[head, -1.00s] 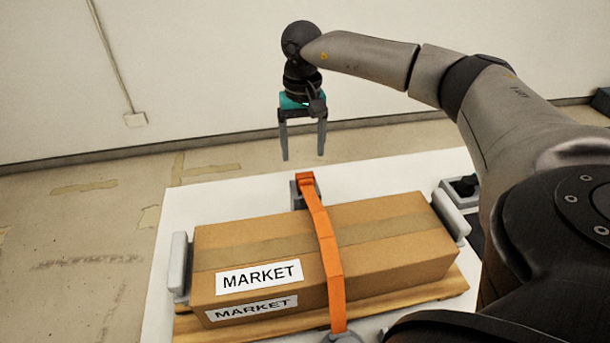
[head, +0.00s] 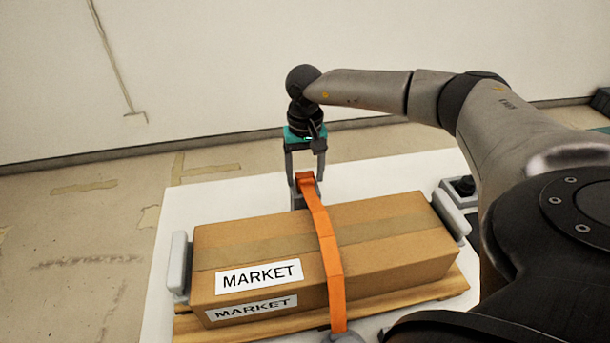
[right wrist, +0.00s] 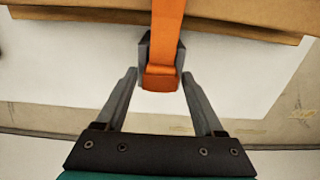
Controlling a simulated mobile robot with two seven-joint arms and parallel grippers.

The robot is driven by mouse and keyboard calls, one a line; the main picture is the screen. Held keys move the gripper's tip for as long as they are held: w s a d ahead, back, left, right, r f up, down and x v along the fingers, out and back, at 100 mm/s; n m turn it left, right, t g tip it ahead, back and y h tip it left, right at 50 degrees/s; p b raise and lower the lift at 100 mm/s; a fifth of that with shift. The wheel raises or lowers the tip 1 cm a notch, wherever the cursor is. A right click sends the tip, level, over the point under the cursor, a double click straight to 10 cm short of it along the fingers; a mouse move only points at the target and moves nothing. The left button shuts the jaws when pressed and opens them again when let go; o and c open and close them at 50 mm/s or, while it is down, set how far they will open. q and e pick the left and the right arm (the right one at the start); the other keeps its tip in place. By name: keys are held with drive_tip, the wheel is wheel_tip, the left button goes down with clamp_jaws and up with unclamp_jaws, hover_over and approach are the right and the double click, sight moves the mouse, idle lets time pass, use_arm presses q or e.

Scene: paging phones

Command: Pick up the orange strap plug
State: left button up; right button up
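The orange strap (head: 327,246) runs over the cardboard box from front to back. Its orange plug (head: 305,178) sits in a grey holder (head: 297,199) behind the box; plug (right wrist: 160,78) and holder (right wrist: 144,47) also show in the right wrist view. My right gripper (head: 305,178) is open, pointing down, with one finger on either side of the plug. In the right wrist view the fingertips of my right gripper (right wrist: 160,75) flank the plug and holder; I cannot tell whether they touch. My left gripper is not in view.
The cardboard box (head: 390,235) labelled MARKET lies on a wooden board (head: 456,283) on a white table (head: 215,200). Grey blocks (head: 180,262) stand at its ends. A dark device (head: 462,188) is at the right. The table behind the box is mostly clear.

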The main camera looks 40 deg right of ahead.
clamp_jaws()
idle(0.3)
drive_tip(key=shift+r, duration=0.1)
